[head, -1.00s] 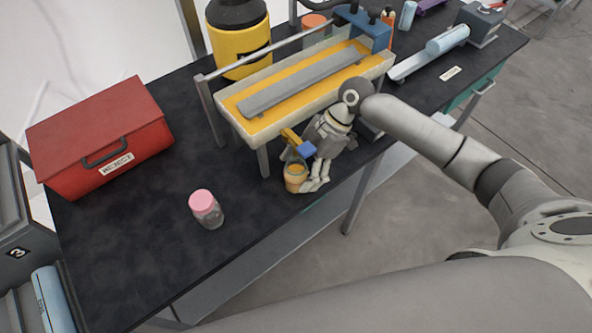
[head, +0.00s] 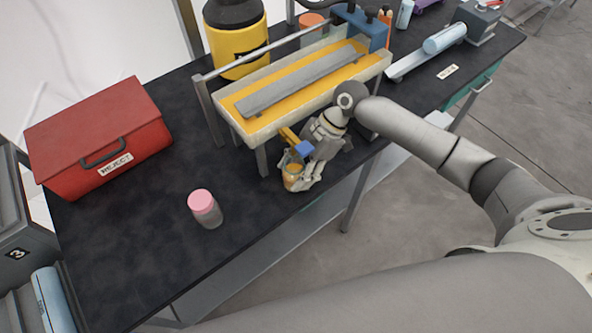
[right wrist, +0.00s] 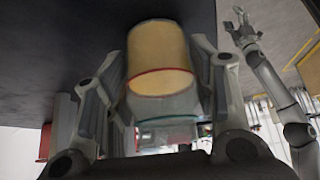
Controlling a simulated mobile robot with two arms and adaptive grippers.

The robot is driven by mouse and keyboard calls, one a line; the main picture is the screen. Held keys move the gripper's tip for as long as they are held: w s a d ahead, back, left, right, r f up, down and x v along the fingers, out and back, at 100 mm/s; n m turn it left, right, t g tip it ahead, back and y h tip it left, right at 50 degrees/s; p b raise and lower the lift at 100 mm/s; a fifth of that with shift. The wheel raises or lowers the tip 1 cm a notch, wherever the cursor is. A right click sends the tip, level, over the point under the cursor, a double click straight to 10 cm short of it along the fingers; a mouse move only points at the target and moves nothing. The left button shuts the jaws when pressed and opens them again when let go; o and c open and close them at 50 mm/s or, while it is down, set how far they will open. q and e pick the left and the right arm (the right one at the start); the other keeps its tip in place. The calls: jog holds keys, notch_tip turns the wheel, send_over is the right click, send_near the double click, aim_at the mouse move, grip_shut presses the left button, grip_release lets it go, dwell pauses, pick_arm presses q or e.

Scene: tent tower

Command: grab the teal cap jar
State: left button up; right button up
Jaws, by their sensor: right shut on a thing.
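My right gripper (head: 300,180) is shut on a clear jar with orange contents (head: 292,178), close to the table's front edge. In the right wrist view the jar (right wrist: 159,62) sits between the two fingers (right wrist: 163,88), with a thin red line around the contents' edge. Whether the jar's base touches the table is unclear. My left gripper (right wrist: 240,25) shows in the right wrist view with its fingers spread and empty; the head view does not show it.
A pink-capped jar (head: 204,208) stands left of the held jar. A trough on legs (head: 253,125) with a yellow and blue spout (head: 304,149) is just behind and above my right gripper. A red REJECT box (head: 95,125) stands left. The dark table (head: 130,240) is clear in front.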

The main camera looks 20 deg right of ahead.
jog(key=shift+r+b, duration=0.35)
jog(key=shift+r, duration=0.1)
jog(key=shift+s+d+r, duration=0.1)
jog(key=shift+s+r, duration=0.1)
jog(key=shift+s, duration=0.05)
jog(key=s+d+b, duration=0.2)
jog(key=s+d, duration=0.1)
jog(key=s, duration=0.5)
jog(key=s+d+b, duration=0.2)
jog(key=s+d, duration=0.1)
jog(key=s, duration=0.5)
jog(key=shift+s, duration=0.2)
